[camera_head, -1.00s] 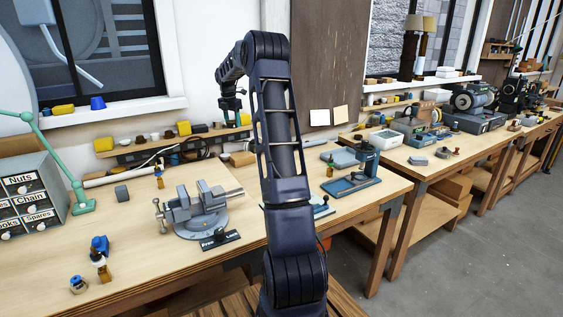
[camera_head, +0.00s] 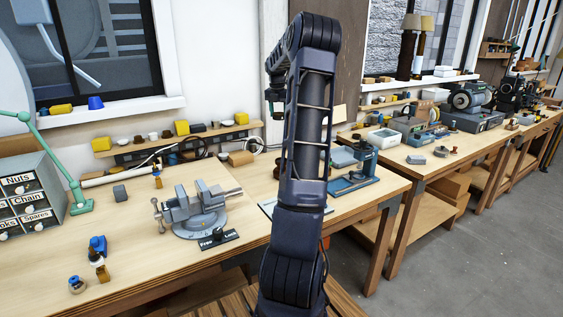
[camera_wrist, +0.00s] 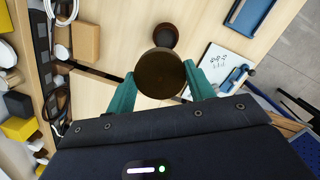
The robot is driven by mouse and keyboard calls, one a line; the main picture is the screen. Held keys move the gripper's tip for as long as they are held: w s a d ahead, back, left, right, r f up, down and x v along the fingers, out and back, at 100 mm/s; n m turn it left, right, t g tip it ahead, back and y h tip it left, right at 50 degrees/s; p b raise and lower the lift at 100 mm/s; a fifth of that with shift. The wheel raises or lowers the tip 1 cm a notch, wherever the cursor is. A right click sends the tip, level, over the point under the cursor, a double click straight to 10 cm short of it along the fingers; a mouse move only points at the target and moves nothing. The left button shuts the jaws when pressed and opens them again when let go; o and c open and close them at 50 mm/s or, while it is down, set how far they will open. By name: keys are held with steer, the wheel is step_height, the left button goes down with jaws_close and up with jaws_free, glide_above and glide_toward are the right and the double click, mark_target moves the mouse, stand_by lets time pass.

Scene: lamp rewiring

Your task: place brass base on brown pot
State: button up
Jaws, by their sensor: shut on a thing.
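In the wrist view my gripper (camera_wrist: 160,88) has its green fingers closed on either side of a round, dark brass base (camera_wrist: 160,72). The brass base is seen from above and held over the bench. A round brown pot (camera_wrist: 166,36) stands on the bench just beyond the base in this view, with its near edge close to the base's outline. The height gap between them cannot be judged. In the head view my gripper (camera_head: 275,108) is small and dark, left of my arm, and what it holds is not clear there.
A grey vise (camera_head: 195,212) stands on the bench left of my arm. A blue tray (camera_wrist: 250,14) and a white board (camera_wrist: 215,68) lie right of the pot in the wrist view. A cardboard box (camera_wrist: 86,42) and a dark power strip (camera_wrist: 41,60) are at left.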

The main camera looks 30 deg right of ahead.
steer(key=shift+s+d, duration=0.4)
step_height(320, 180, down, 20)
steer(key=shift+r, duration=0.1)
stand_by(0.3)
steer(key=shift+f, duration=0.6)
steer(key=o, duration=1.2)
